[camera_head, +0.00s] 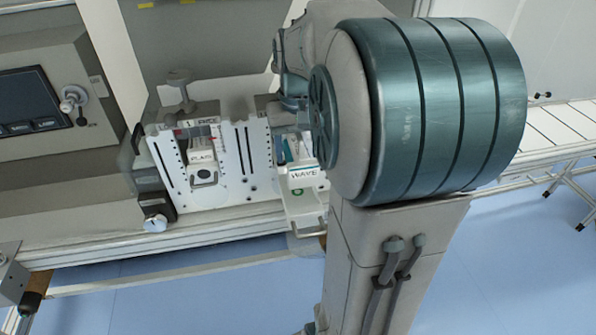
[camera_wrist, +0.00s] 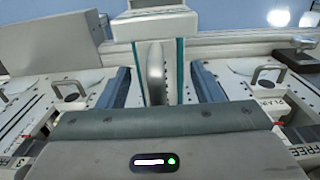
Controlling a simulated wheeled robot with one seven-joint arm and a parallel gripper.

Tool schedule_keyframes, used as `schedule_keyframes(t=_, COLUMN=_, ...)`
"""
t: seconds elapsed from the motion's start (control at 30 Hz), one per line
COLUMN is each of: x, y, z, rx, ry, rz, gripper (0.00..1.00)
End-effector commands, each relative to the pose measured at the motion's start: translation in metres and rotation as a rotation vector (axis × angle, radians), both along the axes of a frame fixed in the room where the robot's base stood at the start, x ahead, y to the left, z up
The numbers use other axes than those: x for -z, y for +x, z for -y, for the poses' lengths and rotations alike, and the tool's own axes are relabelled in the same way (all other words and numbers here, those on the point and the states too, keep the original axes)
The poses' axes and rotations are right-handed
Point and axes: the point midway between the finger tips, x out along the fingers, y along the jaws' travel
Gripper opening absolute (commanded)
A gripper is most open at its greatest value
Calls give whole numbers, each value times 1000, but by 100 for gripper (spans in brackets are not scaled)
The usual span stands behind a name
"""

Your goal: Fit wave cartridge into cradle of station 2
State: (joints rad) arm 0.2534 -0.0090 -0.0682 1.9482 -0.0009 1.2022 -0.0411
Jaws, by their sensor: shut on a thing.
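The wave cartridge (camera_head: 303,178) is a white block with teal edges and the label WAVE. In the head view it is at the front of the middle part of the machine, partly behind my arm. In the wrist view its pale body with teal edges (camera_wrist: 178,70) is between the blue fingers of my gripper (camera_wrist: 158,84), which is shut on it. Its front end sticks out past the machine's front edge. The cradle of station 2 is mostly hidden by my arm and gripper, so I cannot tell whether the cartridge is seated.
Station 1 (camera_head: 224,165), marked 1 and FREE, holds a cartridge labelled PLAIN (camera_head: 203,172) at the left. A plate marked 3 (camera_wrist: 22,140) shows at the left of the wrist view. A control panel (camera_head: 35,100) stands at far left; a conveyor (camera_head: 565,125) runs at right.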

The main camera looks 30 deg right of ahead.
Motion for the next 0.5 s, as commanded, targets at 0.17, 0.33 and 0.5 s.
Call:
schedule_keyframes(t=0.17, x=26, y=0, z=0, rx=0, ry=0, rz=0, gripper=22)
schedule_keyframes(t=0.33, x=40, y=0, z=0, rx=0, ry=1, rz=-2, gripper=22)
schedule_keyframes(t=0.5, x=65, y=0, z=0, rx=0, ry=1, rz=-2, gripper=22)
